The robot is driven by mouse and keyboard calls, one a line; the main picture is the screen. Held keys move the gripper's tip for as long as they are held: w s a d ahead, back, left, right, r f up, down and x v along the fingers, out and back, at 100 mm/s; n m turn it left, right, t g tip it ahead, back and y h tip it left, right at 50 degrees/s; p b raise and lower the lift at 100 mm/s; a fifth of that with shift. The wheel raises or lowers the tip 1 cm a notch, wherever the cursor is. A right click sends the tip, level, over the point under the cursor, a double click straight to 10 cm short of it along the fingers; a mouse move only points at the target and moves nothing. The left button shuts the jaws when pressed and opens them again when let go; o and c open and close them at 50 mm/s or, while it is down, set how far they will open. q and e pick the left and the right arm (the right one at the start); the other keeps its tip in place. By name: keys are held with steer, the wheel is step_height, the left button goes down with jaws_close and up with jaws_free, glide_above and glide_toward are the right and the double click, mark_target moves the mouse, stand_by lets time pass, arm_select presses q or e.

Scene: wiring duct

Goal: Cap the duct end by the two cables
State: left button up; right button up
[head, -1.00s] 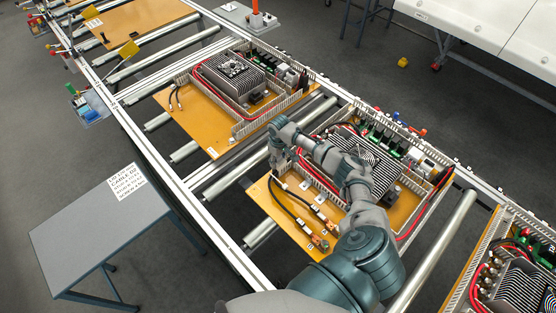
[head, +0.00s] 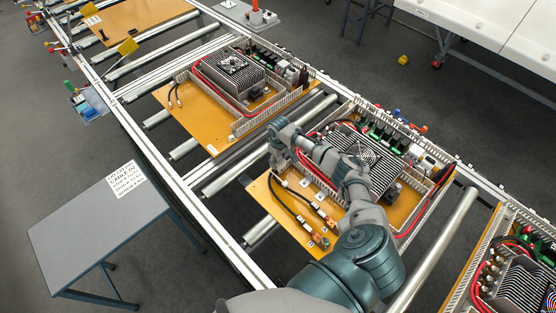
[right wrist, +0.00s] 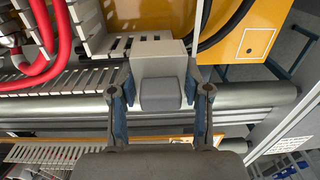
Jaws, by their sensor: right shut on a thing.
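My right gripper (head: 277,142) is over the far left edge of the near orange board (head: 268,208). In the right wrist view my right gripper (right wrist: 160,100) is shut on a pale grey cap (right wrist: 158,62), its two blue-grey fingers on either side. The cap lies beside the slotted grey duct (right wrist: 92,28); whether it is seated on the duct end is unclear. Two black cables (head: 287,205) curve over the board's left part; dark cable also shows right of the cap in the wrist view (right wrist: 226,26). In the head view the fingertips hide the cap. My left gripper is out of view.
A finned heatsink (head: 372,165) and red cables stand on the near board. Another board (head: 187,108) lies farther along the roller conveyor (head: 222,178). A grey side table (head: 95,222) with a label stands at the left.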

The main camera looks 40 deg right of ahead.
steer(key=shift+f+b, duration=0.3)
steer(key=shift+f, duration=0.45)
steer(key=o, duration=1)
steer(key=shift+c, duration=0.2)
steer(key=r, duration=1.1)
steer(key=shift+d+r, duration=0.2)
steer(key=shift+r, duration=0.2)
